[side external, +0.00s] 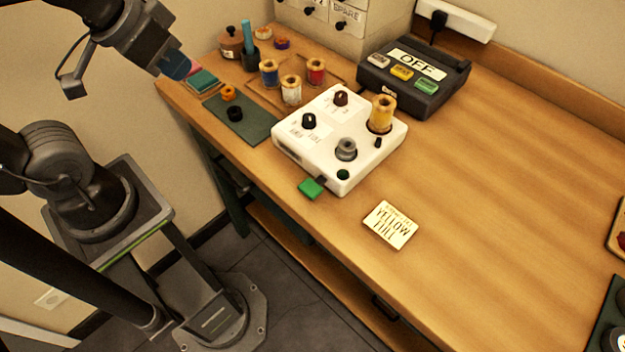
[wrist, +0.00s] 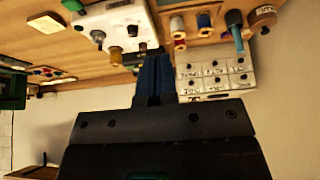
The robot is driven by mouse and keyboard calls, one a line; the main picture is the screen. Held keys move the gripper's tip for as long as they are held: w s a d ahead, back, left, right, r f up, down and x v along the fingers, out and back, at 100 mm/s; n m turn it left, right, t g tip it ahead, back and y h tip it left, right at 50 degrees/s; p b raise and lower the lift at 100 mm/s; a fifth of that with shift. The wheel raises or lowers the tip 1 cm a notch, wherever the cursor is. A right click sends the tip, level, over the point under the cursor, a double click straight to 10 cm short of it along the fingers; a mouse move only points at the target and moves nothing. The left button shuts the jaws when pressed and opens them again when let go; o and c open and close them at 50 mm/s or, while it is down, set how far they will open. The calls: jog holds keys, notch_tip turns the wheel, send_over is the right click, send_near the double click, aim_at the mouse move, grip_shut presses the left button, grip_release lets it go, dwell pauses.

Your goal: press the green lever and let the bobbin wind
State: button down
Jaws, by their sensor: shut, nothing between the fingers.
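The white bobbin winder (side external: 318,148) stands on the wooden table. Its green lever (side external: 311,187) sticks out low at the front-left side; it also shows in the wrist view (wrist: 72,6). A grey bobbin (side external: 346,149) sits on top of the winder, and it looks empty. A yellow thread spool (side external: 383,113) stands at the winder's back right. A small green dot (side external: 343,175) is near the front corner. My gripper (side external: 180,68) is at the upper left, beyond the table's left edge and well apart from the lever. In the wrist view its blue fingers (wrist: 153,75) are together and hold nothing.
A card (side external: 390,225) reading "YELLOW FULL" lies in front of the winder. Several spools, including a blue one (side external: 269,73), and a green mat (side external: 252,122) are on the left. The table's right is mostly clear.

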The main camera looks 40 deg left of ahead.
dwell(0.3)
jog(key=m+t+y, duration=0.2)
jog(key=m+t, duration=0.1)
jog(key=m, duration=2.2)
send_over(314, 185)
notch_tip(314, 185, down, 7)
jog(key=shift+s+a, duration=0.3)
jog(key=shift+s, duration=0.15)
jog(key=shift+f, duration=0.2)
jog(key=shift+f, duration=4.3)
jog(key=shift+f, duration=0.15)
jog(key=shift+f, duration=0.25)
